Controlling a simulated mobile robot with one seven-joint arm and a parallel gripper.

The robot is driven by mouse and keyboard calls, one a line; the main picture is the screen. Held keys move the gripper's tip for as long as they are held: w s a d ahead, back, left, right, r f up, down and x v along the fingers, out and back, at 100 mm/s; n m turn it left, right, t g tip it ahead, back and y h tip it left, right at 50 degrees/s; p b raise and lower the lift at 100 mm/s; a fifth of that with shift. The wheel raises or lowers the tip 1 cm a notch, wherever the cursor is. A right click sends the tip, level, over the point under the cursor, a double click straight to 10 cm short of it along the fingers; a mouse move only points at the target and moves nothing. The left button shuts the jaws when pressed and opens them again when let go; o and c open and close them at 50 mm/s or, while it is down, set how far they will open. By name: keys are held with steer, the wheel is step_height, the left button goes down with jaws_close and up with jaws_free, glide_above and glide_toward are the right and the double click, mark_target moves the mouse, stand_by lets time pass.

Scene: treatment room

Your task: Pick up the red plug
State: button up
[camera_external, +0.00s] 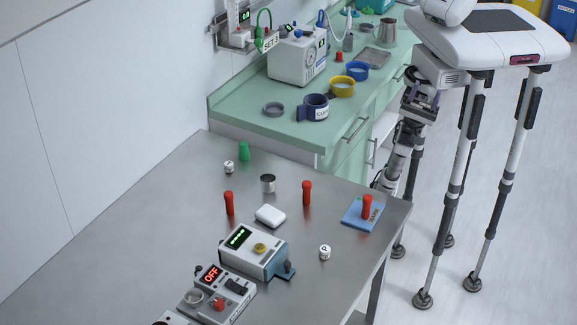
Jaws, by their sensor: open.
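Three upright red plugs stand on the grey metal table (120,245). One red plug (229,203) is on the left, one red plug (306,192) is in the middle, and one red plug (367,207) stands on a blue pad (352,217) near the right edge.
A metal cup (268,184), white case (270,215), green cone (244,151) and white marked cylinders (325,252) stand among the plugs. Devices (252,250) fill the table's front. The green counter (237,103) behind holds bowls and a white machine (297,57).

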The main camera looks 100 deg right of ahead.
steer(key=w+d+f+m+t+h+p, duration=0.25)
steer(key=w+f+m+t+h, duration=0.25)
steer(key=w+m+t+h, duration=0.45)
steer(key=w+d+f+m+t+h+p, duration=0.1)
steer(key=w+f+m+t+h+p, duration=0.45)
steer(key=w, duration=0.65)
steer(key=w+d+f+g+h+p, duration=0.1)
steer(key=w+d+f+h+p, duration=0.1)
steer(key=w+d+f+h, duration=0.45)
steer(key=m+g+b, duration=0.1)
steer(key=g+b, duration=0.3)
steer(key=b, duration=0.4)
glide_toward(307, 182)
steer(key=x, duration=0.4)
steer(key=shift+s+f+p, duration=0.1)
steer(key=shift+f+p, duration=0.1)
steer(key=shift+p, duration=0.1)
steer(key=shift+f+p+x, duration=0.15)
steer(key=shift+p+x, duration=0.3)
steer(key=shift+x, duration=1.2)
steer(key=shift+f+p+x, duration=0.1)
steer(key=shift+p+x, duration=0.3)
steer(key=shift+x, duration=1.25)
steer(key=shift+d, duration=0.15)
steer(key=c, duration=1.1)
